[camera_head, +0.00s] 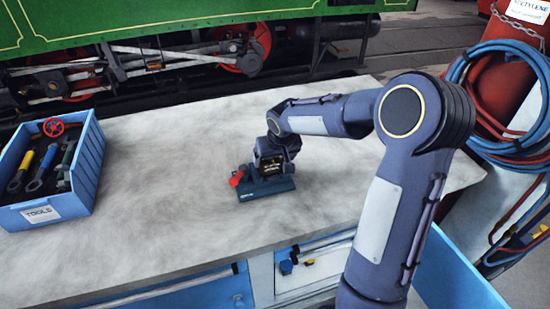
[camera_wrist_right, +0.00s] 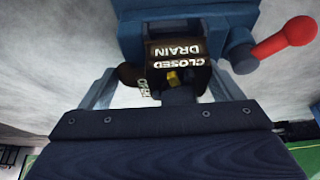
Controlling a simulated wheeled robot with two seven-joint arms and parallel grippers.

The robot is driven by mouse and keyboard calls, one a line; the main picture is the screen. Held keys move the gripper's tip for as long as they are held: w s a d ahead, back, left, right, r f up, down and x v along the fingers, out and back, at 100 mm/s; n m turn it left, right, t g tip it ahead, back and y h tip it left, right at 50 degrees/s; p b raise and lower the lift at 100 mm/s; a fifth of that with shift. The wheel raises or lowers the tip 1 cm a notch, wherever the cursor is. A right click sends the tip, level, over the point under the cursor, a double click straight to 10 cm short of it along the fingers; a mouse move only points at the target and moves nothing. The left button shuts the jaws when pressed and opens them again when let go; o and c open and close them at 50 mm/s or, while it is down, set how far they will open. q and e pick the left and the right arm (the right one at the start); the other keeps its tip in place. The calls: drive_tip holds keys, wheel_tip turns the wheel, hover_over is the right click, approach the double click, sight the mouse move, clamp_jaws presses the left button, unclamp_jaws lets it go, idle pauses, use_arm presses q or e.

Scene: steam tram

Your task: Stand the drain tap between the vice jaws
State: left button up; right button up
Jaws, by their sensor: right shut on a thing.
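The drain tap (camera_wrist_right: 178,50) is a dark brown block lettered CLOSED DRAIN, with a small brass-coloured piece. In the head view its dark lettered face (camera_head: 270,164) shows just under my right gripper. My right gripper (camera_wrist_right: 163,88) is shut on the tap, with a finger at either side of it. The blue vice (camera_head: 266,189) lies on the bench right below; in the wrist view its body (camera_wrist_right: 190,16) is behind the tap. I cannot tell how deep the tap sits between the jaws, which are largely hidden. My left gripper is out of view.
A red-ended handle (camera_head: 236,178) sticks out at the vice's left side. A blue tool box (camera_head: 88,165) with several tools stands at the bench's left end. The pale bench top (camera_head: 165,180) between them is clear. A green tram (camera_head: 130,20) stands behind.

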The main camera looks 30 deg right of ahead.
drive_tip(key=shift+s+f, duration=0.1)
drive_tip(key=shift+f, duration=0.1)
drive_tip(key=o, duration=1.2)
drive_tip(key=shift+f, duration=0.1)
drive_tip(key=shift+r, duration=0.2)
drive_tip(key=shift+r+p, duration=2.4)
drive_tip(key=shift+r, duration=1.05)
